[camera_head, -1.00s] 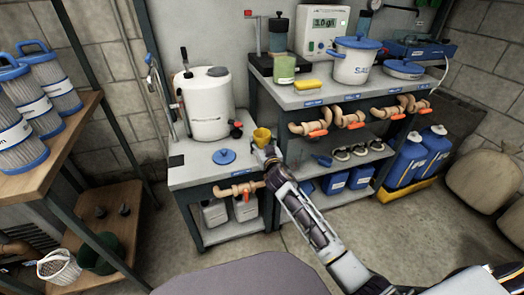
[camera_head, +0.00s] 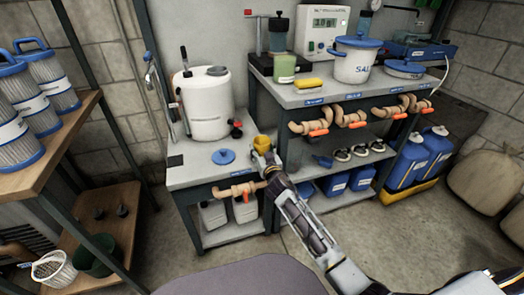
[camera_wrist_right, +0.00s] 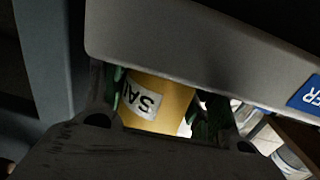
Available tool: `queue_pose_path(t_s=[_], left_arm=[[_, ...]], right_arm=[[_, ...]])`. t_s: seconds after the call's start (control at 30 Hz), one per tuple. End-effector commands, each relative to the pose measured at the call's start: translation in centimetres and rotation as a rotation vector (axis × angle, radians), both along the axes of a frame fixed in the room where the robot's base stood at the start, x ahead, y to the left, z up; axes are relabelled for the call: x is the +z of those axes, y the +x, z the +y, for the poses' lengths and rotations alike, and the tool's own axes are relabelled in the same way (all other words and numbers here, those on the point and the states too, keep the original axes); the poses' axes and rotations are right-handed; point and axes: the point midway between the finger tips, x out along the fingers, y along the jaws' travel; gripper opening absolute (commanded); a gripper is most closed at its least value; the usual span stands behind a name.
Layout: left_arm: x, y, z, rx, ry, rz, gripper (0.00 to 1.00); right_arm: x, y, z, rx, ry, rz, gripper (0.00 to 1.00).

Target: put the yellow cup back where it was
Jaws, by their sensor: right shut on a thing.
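The yellow cup (camera_head: 262,143) is in my right gripper (camera_head: 266,157), at the right end of the lower grey bench (camera_head: 195,176), just in front of the taller bench. The gripper is shut on it. In the right wrist view the yellow cup (camera_wrist_right: 172,92) shows between the dark fingers, with a white label whose letters are upside down. A grey slab edge (camera_wrist_right: 200,45) hides part of the cup there. I cannot tell whether the cup touches the bench. My left gripper is not in view.
A blue lid (camera_head: 223,156) lies on the lower bench, and a white tank (camera_head: 207,105) stands behind it.

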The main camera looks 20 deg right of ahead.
Motion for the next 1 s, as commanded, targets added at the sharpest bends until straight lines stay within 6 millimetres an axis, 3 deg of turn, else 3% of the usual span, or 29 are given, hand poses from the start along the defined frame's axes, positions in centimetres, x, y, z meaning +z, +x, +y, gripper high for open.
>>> queue_pose_path(t_s=[0.03,0.07,0.2,0.77,1.0], left_arm=[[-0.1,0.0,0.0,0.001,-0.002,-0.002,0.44],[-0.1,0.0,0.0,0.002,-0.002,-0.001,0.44],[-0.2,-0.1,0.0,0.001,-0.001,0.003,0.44],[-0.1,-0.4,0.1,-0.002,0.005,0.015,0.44],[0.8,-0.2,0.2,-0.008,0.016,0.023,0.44]], right_arm=[[-0.1,0.0,0.0,0.0,0.0,0.0,0.33],[-0.1,0.0,0.0,0.0,0.0,0.0,0.61],[-0.1,0.0,0.0,0.0,0.0,0.0,0.79],[0.3,0.0,0.0,0.0,-0.001,0.0,0.8],[0.3,-1.4,0.1,0.001,0.001,0.001,0.8]])
